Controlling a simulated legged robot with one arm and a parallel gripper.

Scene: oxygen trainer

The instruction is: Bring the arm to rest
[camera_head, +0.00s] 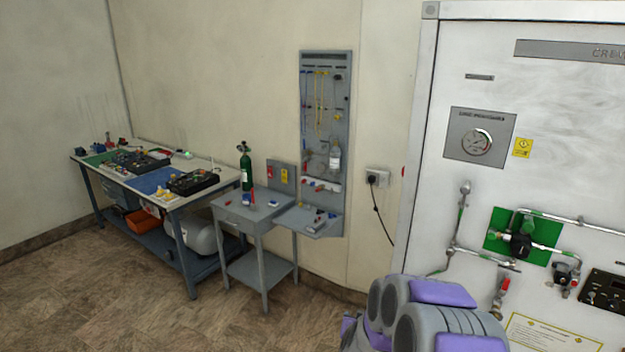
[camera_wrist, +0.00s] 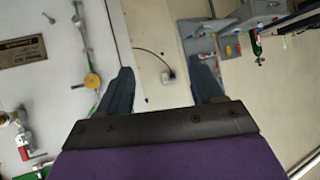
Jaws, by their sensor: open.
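My gripper (camera_wrist: 165,88) shows in the wrist view with its two dark fingers spread wide apart. Nothing is between them; the cream wall and a black cable show through the gap. In the head view my grey and purple arm (camera_head: 430,315) is at the bottom, right of the middle, in front of the white panel's lower left part. The gripper itself cannot be made out in the head view. The wrist view appears turned over, with the small table at its top.
The white panel (camera_head: 560,90) with a gauge, pipes and valves stands at the right, close to my arm. A grey small table (camera_head: 232,214), a tool board (camera_head: 340,105) and a long workbench (camera_head: 85,158) line the wall. The brown floor (camera_head: 110,300) in front is clear.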

